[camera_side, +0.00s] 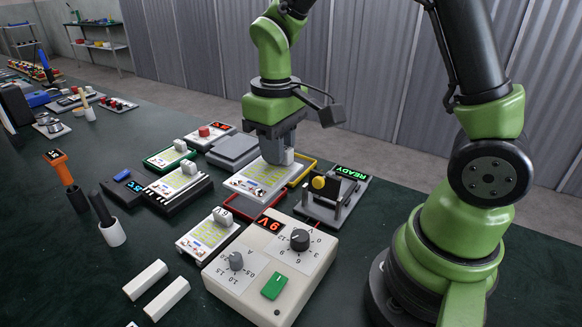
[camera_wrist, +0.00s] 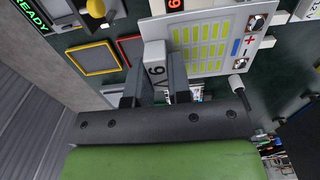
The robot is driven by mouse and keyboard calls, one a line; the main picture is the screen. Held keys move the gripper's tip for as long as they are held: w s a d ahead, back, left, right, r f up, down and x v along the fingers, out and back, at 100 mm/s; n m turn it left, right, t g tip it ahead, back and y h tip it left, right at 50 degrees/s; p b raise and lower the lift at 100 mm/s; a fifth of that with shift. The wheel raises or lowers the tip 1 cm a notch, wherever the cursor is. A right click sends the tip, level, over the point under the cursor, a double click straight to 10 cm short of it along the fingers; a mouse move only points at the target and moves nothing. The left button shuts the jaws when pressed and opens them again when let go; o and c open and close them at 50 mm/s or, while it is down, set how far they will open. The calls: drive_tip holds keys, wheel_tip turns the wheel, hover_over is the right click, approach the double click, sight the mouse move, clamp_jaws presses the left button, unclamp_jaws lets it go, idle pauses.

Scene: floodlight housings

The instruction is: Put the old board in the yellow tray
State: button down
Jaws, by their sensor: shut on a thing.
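My gripper (camera_side: 277,140) is shut on the white block of a white LED board (camera_side: 258,182) with rows of yellow patches. In the wrist view the block, marked 9 V, sits between the fingers (camera_wrist: 155,84), and the board (camera_wrist: 205,42) extends beyond it with plus and minus marks and screws. The board appears to hang level above the red tray (camera_side: 240,212). The yellow tray (camera_side: 305,169) is partly hidden behind the board and gripper in the side view. In the wrist view the yellow tray (camera_wrist: 71,60) is empty and beside the red tray (camera_wrist: 123,40).
A fixture with a yellow knob (camera_side: 319,183) and a READY display (camera_side: 352,172) stands right of the trays. A cream power supply box (camera_side: 270,265) with dials stands in front. Another small board (camera_side: 207,236) lies left of it. More boards and a grey block (camera_side: 233,150) stand behind.

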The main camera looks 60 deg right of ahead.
idle(0.4)
drive_tip(key=w+d, duration=0.4)
drive_tip(key=w, duration=0.1)
hover_over(297, 160)
wheel_tip(297, 160, down, 7)
wheel_tip(297, 160, down, 10)
drive_tip(key=shift+s+a+r, duration=0.1)
drive_tip(key=shift+r, duration=0.15)
